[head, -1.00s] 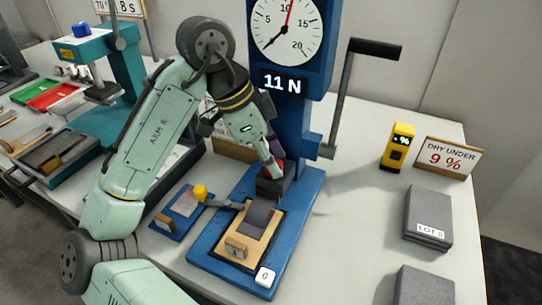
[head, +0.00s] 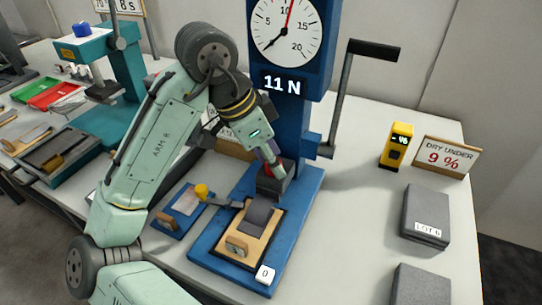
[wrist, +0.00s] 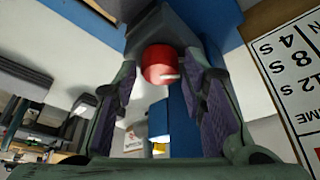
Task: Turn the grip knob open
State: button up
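The red grip knob (wrist: 162,63) is in the upper middle of the wrist view, on a dark block, with a small white mark on its face. My gripper (wrist: 160,95) is open, its purple-padded fingers on either side of the knob with visible gaps. In the head view my gripper (head: 273,164) is at the blue test stand, and only part of the red knob (head: 288,167) shows beside it. Below the dark clamp block (head: 274,185), a grey strip (head: 257,217) lies on a tan board (head: 238,246) on the blue base (head: 275,260).
The stand has a dial (head: 286,24), an 11 N readout and a black crank handle (head: 374,49) to the right. A yellow meter (head: 396,146), a sign (head: 449,156) and grey blocks (head: 426,216) stand further right. A small blue tray (head: 183,208) lies left of the base.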

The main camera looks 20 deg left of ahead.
jog(key=v, duration=1.2)
jog(key=shift+d, duration=0.1)
